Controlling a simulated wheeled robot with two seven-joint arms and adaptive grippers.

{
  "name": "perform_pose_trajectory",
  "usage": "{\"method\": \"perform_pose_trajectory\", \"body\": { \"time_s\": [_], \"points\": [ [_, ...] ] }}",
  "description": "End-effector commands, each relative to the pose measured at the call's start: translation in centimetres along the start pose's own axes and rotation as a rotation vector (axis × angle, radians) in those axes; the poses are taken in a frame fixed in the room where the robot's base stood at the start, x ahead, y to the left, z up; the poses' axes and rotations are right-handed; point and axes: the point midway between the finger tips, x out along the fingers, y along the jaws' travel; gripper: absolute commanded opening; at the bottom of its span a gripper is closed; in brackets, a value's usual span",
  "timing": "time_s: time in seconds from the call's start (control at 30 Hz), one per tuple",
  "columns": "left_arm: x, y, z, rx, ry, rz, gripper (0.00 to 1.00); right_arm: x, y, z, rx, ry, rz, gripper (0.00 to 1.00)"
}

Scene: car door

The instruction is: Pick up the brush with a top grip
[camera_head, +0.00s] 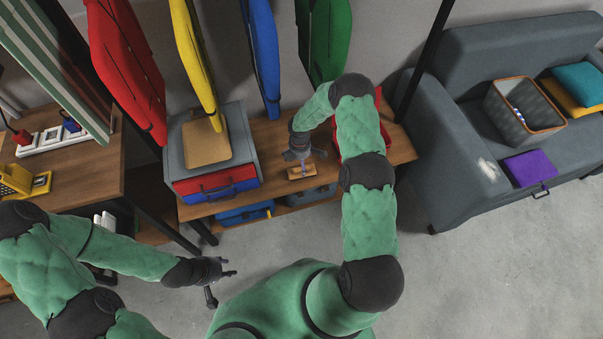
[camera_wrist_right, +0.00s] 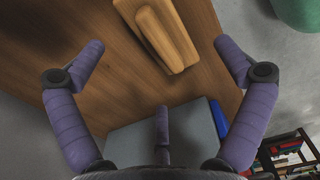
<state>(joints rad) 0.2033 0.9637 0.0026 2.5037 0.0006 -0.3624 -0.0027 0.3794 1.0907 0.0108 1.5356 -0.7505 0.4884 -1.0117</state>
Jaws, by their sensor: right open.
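The brush (camera_head: 301,173) is a small wooden piece lying on the wooden bench (camera_head: 270,133), near its front edge. In the right wrist view the brush (camera_wrist_right: 157,32) has a light brown handle on a wider base and lies at the top middle. My right gripper (camera_head: 297,157) is just above and behind it in the head view. In the wrist view its fingers (camera_wrist_right: 163,75) are spread wide with nothing between them, and the brush lies beyond them, apart. My left gripper (camera_head: 222,280) hangs over the floor at the lower left, empty, its fingers apart.
A grey case with red and blue drawers (camera_head: 215,160) stands left of the brush. A red item (camera_head: 384,122) lies on the right part of the bench, partly behind my arm. Coloured garments (camera_head: 265,55) hang above. A sofa (camera_head: 445,130) stands at the right.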

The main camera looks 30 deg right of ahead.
Motion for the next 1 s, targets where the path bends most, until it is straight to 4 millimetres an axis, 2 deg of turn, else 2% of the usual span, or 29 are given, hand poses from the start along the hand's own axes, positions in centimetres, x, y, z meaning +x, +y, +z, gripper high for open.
{"method": "perform_pose_trajectory", "body": {
  "time_s": [0.23,0.5,0.87,0.97,1.0],
  "points": [
    [0.8,-0.3,-0.1,0.001,0.000,0.000,0.40,1.8,0.1,0.1,0.002,0.001,0.000,1.00],
    [2.6,-0.9,-0.1,0.001,0.000,0.000,0.40,5.5,0.4,0.5,0.002,0.002,-0.001,1.00],
    [2.7,-0.9,-0.1,0.001,0.001,0.000,0.40,6.1,0.5,0.6,0.003,0.002,0.002,1.00],
    [2.7,-0.9,-0.1,0.001,0.001,0.000,0.40,6.1,0.5,0.6,0.003,0.002,0.001,0.75],
    [2.7,-0.9,-0.1,0.001,0.001,0.000,0.40,6.1,0.5,0.6,0.003,0.002,0.001,0.63]
  ]
}}
